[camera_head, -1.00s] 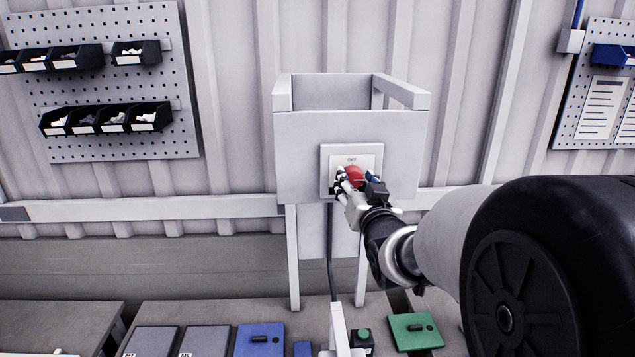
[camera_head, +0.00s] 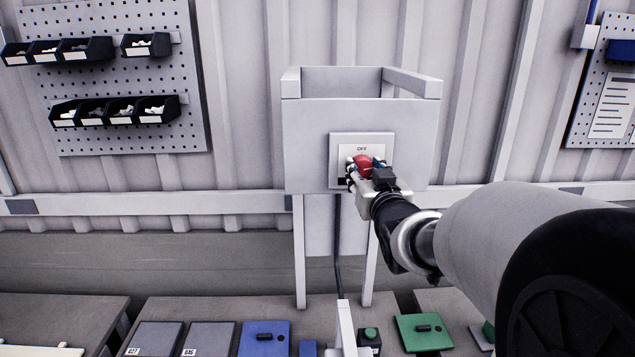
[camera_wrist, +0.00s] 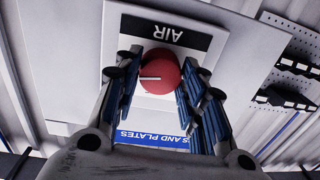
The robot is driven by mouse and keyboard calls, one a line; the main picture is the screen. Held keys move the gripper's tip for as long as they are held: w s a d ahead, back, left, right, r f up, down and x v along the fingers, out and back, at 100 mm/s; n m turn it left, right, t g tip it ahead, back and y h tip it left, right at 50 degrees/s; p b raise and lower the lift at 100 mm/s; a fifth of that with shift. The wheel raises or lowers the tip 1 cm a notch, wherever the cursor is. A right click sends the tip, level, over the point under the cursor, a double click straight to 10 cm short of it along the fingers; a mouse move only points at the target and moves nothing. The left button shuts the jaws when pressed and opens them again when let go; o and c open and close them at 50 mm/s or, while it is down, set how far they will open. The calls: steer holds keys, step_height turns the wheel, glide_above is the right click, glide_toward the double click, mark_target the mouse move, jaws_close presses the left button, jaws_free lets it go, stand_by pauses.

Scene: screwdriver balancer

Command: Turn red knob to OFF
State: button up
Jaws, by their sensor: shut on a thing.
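The red knob (camera_head: 363,165) sits on a white plate (camera_head: 345,153) fixed to a grey panel box. In the wrist view the red knob (camera_wrist: 160,72) lies between the two blue-padded fingers and carries a short pale line pointing left. My gripper (camera_wrist: 161,78) is shut on the knob, one finger on each side. In the head view my gripper (camera_head: 368,173) covers the lower part of the knob and plate. The wrist view shows an upside-down AIR label above the knob.
The panel box (camera_head: 305,150) stands on legs against a corrugated wall. Below it are a blue case (camera_head: 264,338), a green case (camera_head: 424,333) and a small box with a green button (camera_head: 370,337).

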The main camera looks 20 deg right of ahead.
steer(key=n+b, duration=0.1)
steer(key=b, duration=0.1)
steer(key=n+b, duration=0.2)
steer(key=b, duration=0.1)
steer(key=shift+f+n, duration=0.2)
steer(key=shift+n, duration=0.1)
steer(key=n+b, duration=0.4)
steer(key=b, duration=0.1)
steer(key=shift+r, duration=0.1)
steer(key=n+b, duration=0.2)
steer(key=n, duration=0.1)
steer(key=shift+r+n+g+h+b, duration=0.1)
steer(key=shift+n+g+h+b, duration=0.2)
steer(key=shift+n+b, duration=0.1)
steer(key=shift+a+r+n+b, duration=0.15)
steer(key=shift+n+b, duration=0.8)
steer(key=shift+n, duration=0.85)
steer(key=o, duration=1.1)
steer(key=shift+c, duration=0.2)
